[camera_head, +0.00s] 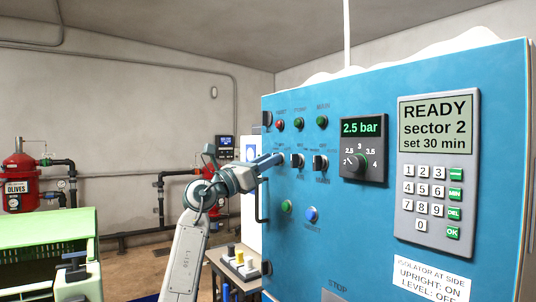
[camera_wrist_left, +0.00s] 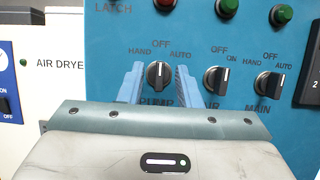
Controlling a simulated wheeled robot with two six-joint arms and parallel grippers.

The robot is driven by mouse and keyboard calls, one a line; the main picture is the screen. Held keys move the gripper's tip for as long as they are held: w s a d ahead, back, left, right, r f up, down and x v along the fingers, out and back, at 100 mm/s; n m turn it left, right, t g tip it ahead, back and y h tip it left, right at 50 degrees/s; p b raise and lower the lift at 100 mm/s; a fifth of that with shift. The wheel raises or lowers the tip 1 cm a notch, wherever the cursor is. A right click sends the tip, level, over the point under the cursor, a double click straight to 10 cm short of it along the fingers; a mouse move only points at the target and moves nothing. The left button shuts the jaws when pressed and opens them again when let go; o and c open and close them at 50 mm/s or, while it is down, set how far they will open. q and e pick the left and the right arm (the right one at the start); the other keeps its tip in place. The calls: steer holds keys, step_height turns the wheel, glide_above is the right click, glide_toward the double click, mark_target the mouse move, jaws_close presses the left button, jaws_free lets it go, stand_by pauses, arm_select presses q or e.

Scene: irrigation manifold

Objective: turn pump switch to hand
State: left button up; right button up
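The pump switch (camera_wrist_left: 158,74) is a dark round knob with a light pointer, on the blue panel in the left wrist view. HAND is marked at its upper left, OFF at top, AUTO at upper right; the PUMP label below is partly covered. Its pointer stands about upright, towards OFF. My left gripper (camera_wrist_left: 159,80) is open, with one blue finger on each side of the knob; I cannot tell whether they touch it. In the head view my left gripper (camera_head: 270,162) reaches the cabinet's left side and hides the pump switch.
Similar AIR (camera_wrist_left: 216,80) and MAIN (camera_wrist_left: 268,84) switches sit close to the right. Lamps (camera_head: 280,125) are above, and green and blue buttons (camera_head: 312,214) below. A door handle (camera_head: 262,205) runs along the cabinet's left edge. A green crate (camera_head: 45,235) stands at left.

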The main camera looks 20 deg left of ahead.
arm_select(q)
steer(key=shift+w+d+r, duration=0.1)
steer(key=shift+w+d, duration=0.15)
steer(key=shift+w, duration=0.05)
jaws_close()
steer(key=shift+r+n+t+y+p, duration=0.1)
steer(key=shift+n+t+y+p, duration=0.25)
steer(key=shift+n+y+p, duration=1.3)
steer(key=shift+f+n+t+y+p, duration=0.1)
steer(key=shift+n+t+y+p, duration=0.3)
steer(key=shift+n+p, duration=2.5)
steer(key=shift+r+n+t+y+p, duration=0.1)
steer(key=shift+n+t+y+p, duration=0.25)
steer(key=shift+n+y+p, duration=1.3)
arm_select(e)
step_height(320, 180, up, 14)
steer(key=p, duration=0.1)
steer(key=shift+w+a+r+p, duration=0.2)
steer(key=shift+w+a+p, duration=0.05)
steer(key=shift+a+p, duration=0.2)
arm_select(q)
steer(key=shift+n+h, duration=0.3)
steer(key=shift+h, duration=0.3)
